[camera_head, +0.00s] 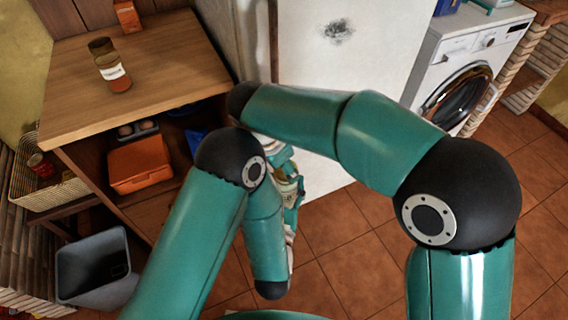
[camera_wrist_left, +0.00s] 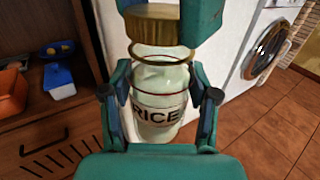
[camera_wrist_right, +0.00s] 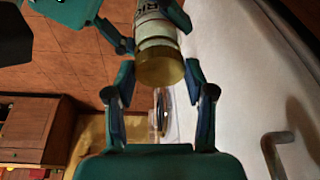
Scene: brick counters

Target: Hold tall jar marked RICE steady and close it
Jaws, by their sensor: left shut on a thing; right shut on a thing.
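The tall glass jar marked RICE (camera_wrist_left: 158,108) is upright in the left wrist view, with pale contents. My left gripper (camera_wrist_left: 161,82) is shut around its body. The gold lid (camera_wrist_right: 160,68) is between the fingers of my right gripper (camera_wrist_right: 159,76), which is shut on it. In the left wrist view the lid (camera_wrist_left: 152,26) is over the jar's mouth, slightly to the left, and looks a little apart from the rim. In the head view the jar (camera_head: 287,187) is mostly hidden behind my arms, as are both grippers.
A wooden counter (camera_head: 160,70) at left carries a small labelled jar (camera_head: 111,68) and an orange box (camera_head: 127,15). An orange container (camera_head: 140,163) is on the shelf below. A white fridge (camera_head: 375,60) is behind my arms. A grey bin (camera_head: 93,265) stands on the floor.

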